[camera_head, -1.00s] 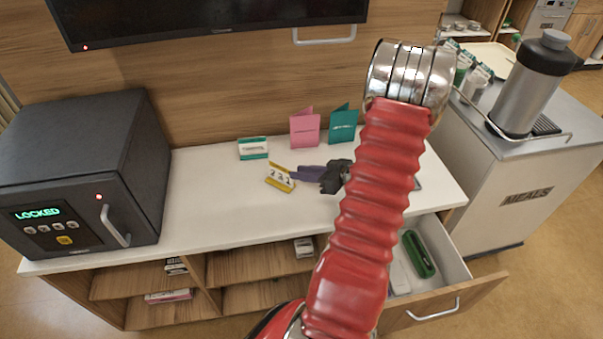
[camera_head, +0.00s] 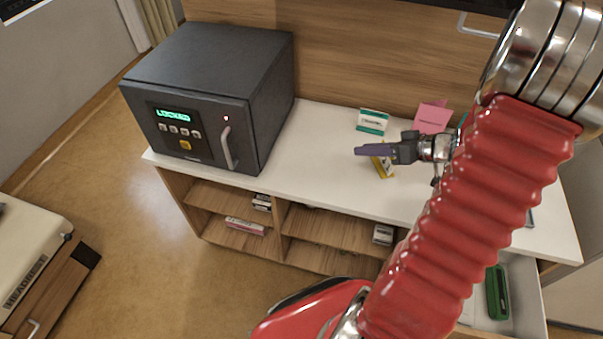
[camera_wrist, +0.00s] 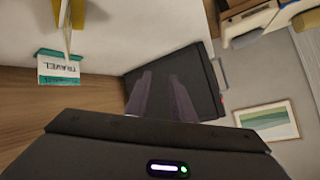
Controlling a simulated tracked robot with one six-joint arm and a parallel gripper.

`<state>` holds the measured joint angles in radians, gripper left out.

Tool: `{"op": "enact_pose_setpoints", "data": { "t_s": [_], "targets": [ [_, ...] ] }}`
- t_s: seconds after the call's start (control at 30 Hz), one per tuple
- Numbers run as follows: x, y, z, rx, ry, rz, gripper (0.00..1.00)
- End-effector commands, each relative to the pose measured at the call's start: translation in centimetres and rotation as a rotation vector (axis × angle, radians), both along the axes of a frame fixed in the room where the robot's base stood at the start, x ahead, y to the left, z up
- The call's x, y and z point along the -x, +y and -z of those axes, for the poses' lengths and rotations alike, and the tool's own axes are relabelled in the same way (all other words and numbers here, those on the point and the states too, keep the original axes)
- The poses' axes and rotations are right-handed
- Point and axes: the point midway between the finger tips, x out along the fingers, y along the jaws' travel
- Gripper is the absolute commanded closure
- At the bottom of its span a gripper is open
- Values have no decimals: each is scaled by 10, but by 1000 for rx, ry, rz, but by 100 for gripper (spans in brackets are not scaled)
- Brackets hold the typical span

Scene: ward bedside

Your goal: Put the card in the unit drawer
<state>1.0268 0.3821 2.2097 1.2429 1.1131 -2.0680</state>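A pink folded card (camera_head: 433,118) stands at the back of the white-topped unit, partly behind my arm. A sliver of a teal card (camera_head: 462,119) shows beside it, mostly hidden. The unit's drawer (camera_head: 538,290) is pulled out at the lower right, with a green case (camera_head: 497,293) in it; my arm hides part of it. My gripper (camera_head: 362,150) is above the unit top, pointing left, in front of the cards and clear of them. In the wrist view its two fingers (camera_wrist: 160,95) stand apart with nothing between them.
A yellow number marker (camera_head: 383,166) stands just under my gripper. A small green-and-white TRAVEL box (camera_head: 372,121) is behind it, also in the wrist view (camera_wrist: 58,68). A dark locked safe (camera_head: 215,90) fills the unit's left end. Open shelves (camera_head: 325,235) lie below.

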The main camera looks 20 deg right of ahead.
Motion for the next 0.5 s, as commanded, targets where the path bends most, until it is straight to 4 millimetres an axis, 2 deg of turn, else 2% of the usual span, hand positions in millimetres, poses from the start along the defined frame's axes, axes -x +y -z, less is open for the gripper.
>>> {"op": "enact_pose_setpoints", "data": {
  "t_s": [0.03,0.2,0.5],
  "targets": [
    [-3,18,-10,0,30,-33,78],
    [0,72,-32,-4,158,-109,78],
    [22,150,-64,61,369,-174,78]
  ]
}}
